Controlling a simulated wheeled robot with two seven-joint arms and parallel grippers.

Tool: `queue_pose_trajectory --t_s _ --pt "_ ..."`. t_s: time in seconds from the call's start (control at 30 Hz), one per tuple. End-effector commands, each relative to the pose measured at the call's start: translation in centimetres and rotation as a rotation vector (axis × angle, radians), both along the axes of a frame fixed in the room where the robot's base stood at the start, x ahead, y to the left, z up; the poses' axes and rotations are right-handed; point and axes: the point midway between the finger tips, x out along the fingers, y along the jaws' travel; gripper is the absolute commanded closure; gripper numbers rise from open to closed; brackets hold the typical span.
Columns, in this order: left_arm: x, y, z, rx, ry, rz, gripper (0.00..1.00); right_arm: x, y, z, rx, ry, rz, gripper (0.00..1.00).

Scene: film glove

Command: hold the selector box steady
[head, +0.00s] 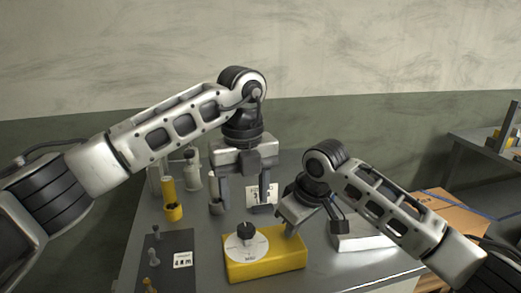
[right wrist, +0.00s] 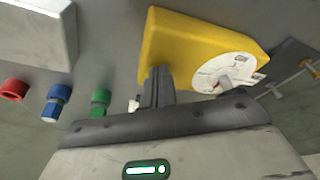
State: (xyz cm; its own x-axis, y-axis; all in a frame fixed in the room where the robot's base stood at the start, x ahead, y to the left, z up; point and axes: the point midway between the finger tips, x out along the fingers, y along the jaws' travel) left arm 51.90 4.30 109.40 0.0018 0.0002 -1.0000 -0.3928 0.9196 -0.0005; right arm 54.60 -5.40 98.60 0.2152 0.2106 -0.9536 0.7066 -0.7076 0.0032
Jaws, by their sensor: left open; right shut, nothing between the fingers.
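The selector box (head: 280,262) is a yellow block on the grey table, with a white round dial (head: 240,254) and a black knob on top. It also shows in the right wrist view (right wrist: 190,42), with part of its dial (right wrist: 222,75). My left gripper (head: 244,205) is open, pointing down behind the box, with nothing between its fingers. My right gripper (head: 291,230) is shut and empty at the box's back right edge. In the right wrist view its closed fingers (right wrist: 157,85) overlap the box's side; I cannot tell whether they touch it.
A dark mat (head: 168,265) with small pegs and a label lies left of the box. A yellow cylinder (head: 170,195) and a pale bottle (head: 192,170) stand behind it. Red (right wrist: 13,90), blue (right wrist: 56,100) and green (right wrist: 100,100) pieces lie near a white box (right wrist: 35,30).

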Motion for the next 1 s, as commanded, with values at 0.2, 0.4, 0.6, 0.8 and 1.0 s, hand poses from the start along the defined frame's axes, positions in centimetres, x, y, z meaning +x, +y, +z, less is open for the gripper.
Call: queue_pose_trajectory --t_s 0.2,0.4,0.6,0.8,1.0 --pt "0.0 0.5 0.1 -0.032 -0.006 -0.126 0.45 -0.4 0.0 -0.8 -0.008 0.019 0.001 1.00" --pt "-0.1 1.8 0.8 -0.123 -0.061 -0.542 0.45 -0.4 0.0 -0.8 -0.008 0.019 0.001 1.00" --pt "-0.6 3.2 2.0 -0.193 -0.183 -1.042 0.45 -0.4 0.0 -0.8 -0.008 0.019 0.002 1.00" --pt "-1.1 4.4 3.1 -0.202 -0.317 -1.435 0.45 -0.4 0.0 -0.8 -0.008 0.019 0.002 1.00" --pt "-1.5 4.9 3.6 -0.191 -0.389 -1.633 0.45 -0.4 0.0 -0.8 -0.008 0.019 0.002 1.00"
